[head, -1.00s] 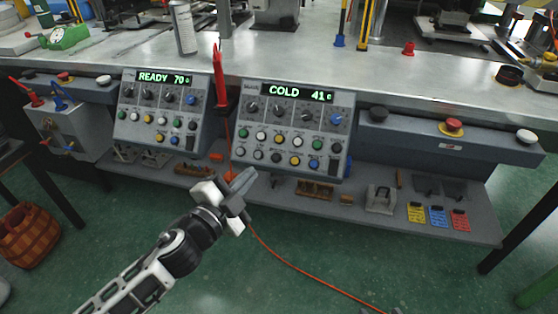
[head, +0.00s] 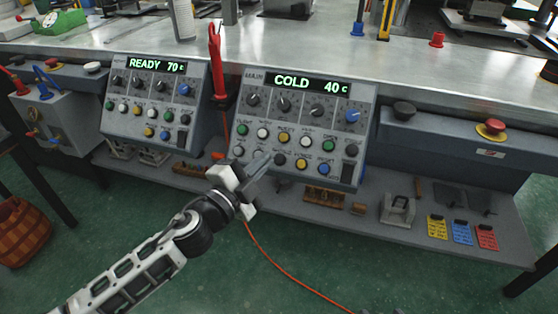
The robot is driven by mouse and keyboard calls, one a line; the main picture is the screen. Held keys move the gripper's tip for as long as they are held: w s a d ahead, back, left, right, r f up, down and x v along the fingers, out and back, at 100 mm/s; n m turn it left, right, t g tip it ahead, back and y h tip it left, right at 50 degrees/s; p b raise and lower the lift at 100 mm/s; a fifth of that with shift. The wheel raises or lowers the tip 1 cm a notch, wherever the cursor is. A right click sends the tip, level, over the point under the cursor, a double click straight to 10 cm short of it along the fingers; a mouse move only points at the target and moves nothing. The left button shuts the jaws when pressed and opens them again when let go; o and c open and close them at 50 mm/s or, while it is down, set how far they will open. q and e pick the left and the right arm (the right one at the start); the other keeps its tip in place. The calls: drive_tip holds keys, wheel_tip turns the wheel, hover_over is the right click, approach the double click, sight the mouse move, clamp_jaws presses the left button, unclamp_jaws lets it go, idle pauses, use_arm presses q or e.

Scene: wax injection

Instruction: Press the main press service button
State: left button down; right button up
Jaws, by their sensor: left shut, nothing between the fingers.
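The main press control panel (head: 345,178) is grey, marked MAIN, and its display (head: 311,86) reads COLD 40 c. Below several knobs are two rows of coloured buttons, including a green one (head: 242,130), a yellow one (head: 302,164) and a blue one (head: 323,169). The small labels are too blurred to tell surely which is the service button. My left gripper (head: 270,161) is shut and empty, its tips in front of the panel's lower left part, covering part of the lower row. I cannot tell whether it touches. My right gripper is not in view.
A second panel (head: 158,110) reading READY 70 c stands to the left. A red tool (head: 217,60) hangs between the panels. A red stop button (head: 491,129) is on the right bench front. An orange cord (head: 272,264) trails on the green floor. A lower shelf holds small items.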

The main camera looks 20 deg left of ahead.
sight(279, 160)
use_arm(q)
drive_tip(key=w+f+b, duration=0.4)
drive_tip(key=w+f, duration=0.1)
drive_tip(key=w, duration=0.1)
drive_tip(key=shift+d+b, duration=0.15)
drive_tip(key=shift+b, duration=0.2)
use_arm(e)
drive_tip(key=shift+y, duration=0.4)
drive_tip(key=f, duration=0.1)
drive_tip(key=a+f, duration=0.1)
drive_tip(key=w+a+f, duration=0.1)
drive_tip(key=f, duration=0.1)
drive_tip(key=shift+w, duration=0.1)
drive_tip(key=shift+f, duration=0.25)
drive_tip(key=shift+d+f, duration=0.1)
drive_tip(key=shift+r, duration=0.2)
use_arm(q)
drive_tip(key=shift+w+f, duration=0.15)
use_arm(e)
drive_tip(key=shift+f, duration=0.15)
use_arm(q)
drive_tip(key=shift+w+f, duration=0.15)
drive_tip(key=shift+w, duration=0.1)
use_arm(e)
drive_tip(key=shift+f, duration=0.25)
